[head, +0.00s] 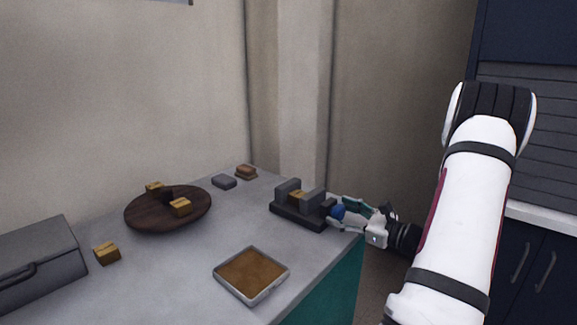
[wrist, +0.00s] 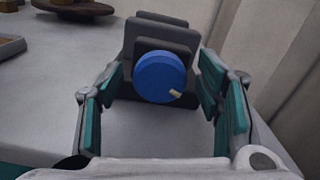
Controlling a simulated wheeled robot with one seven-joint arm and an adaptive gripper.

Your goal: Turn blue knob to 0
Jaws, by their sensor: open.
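The blue knob (wrist: 160,77) is on the near face of a dark grey vise-like device (wrist: 158,29). A small pale mark sits on the knob's lower right edge in the wrist view. In the head view the knob (head: 338,212) shows at the right end of the device (head: 297,212), near the counter's right edge. A small yellowish block (head: 297,195) sits between the device's upright plates. My gripper (head: 345,211) is open, with its teal fingers on either side of the knob. In the wrist view gaps show between the fingers and the knob. No numbers are readable.
The grey counter (head: 200,275) holds a round dark wooden board (head: 140,217) with small blocks, a tray with a brown surface (head: 251,273), a loose block (head: 107,253) and a grey box (head: 40,258). A wall stands behind; dark cabinets (head: 540,262) are at right.

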